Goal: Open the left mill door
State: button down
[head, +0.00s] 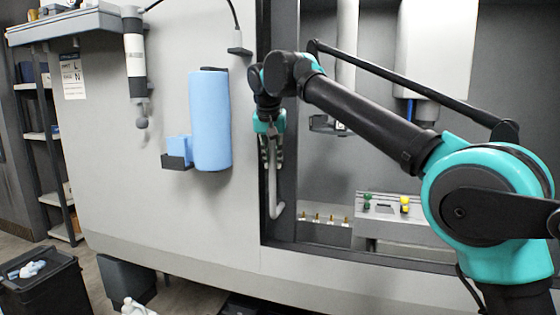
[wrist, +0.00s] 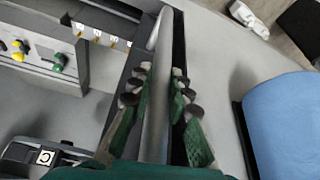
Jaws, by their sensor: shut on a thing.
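A long grey bar handle (head: 276,205) stands upright on a dark frame edge (head: 287,215) beside the pale grey machine panel. My gripper (head: 270,152) is at the handle, above its bent lower end. In the wrist view the handle (wrist: 155,125) runs between the two fingers of my gripper (wrist: 157,88), which are shut around it. The fingers hide part of the bar. Right of the dark edge the machine interior (head: 375,170) shows; I cannot tell whether glass covers it.
A blue roll (head: 210,120) and a small holder (head: 177,160) stick out from the panel left of the handle. A black bin (head: 45,290) stands on the floor at lower left. Inside, a grey block (head: 385,225) carries green and yellow knobs.

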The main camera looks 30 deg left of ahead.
dwell(0.3)
jog(key=c, duration=1.4)
grip_release()
jog(key=shift+r, duration=0.1)
jog(key=shift+v, duration=3.65)
jog(key=shift+s, duration=0.1)
